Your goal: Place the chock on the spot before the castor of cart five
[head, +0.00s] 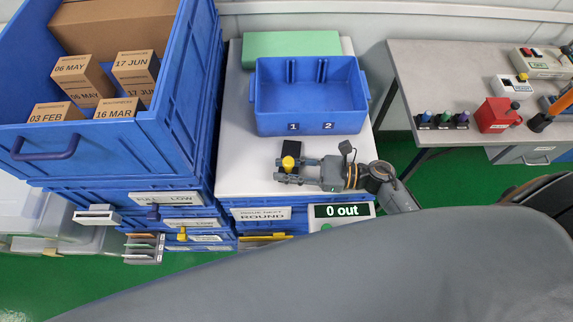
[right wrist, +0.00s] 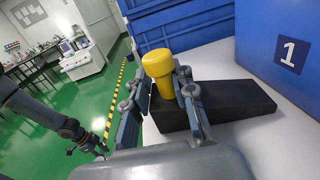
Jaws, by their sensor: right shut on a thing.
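A yellow knob-like piece (right wrist: 160,70) stands upright at the near end of a black block (right wrist: 235,98) in the right wrist view. In the head view the yellow piece (head: 289,163) and the black block (head: 297,150) are on the white top, in front of the blue bin. My right gripper (head: 288,174) is shut on the yellow piece; its fingers are on either side of it in the right wrist view (right wrist: 165,95). A dark arm, apparently my left, ends in a small gripper (right wrist: 97,147) at the left of the right wrist view. I see no cart five, castor or marked spot.
The blue bin (head: 308,119) with compartments 1 and 2 stands behind. Blue crates with dated boxes (head: 100,76) rise at the left. A counter reads "0 out" (head: 341,211) at the front edge. A grey bench (head: 455,75) with a red box (head: 496,115) is at right.

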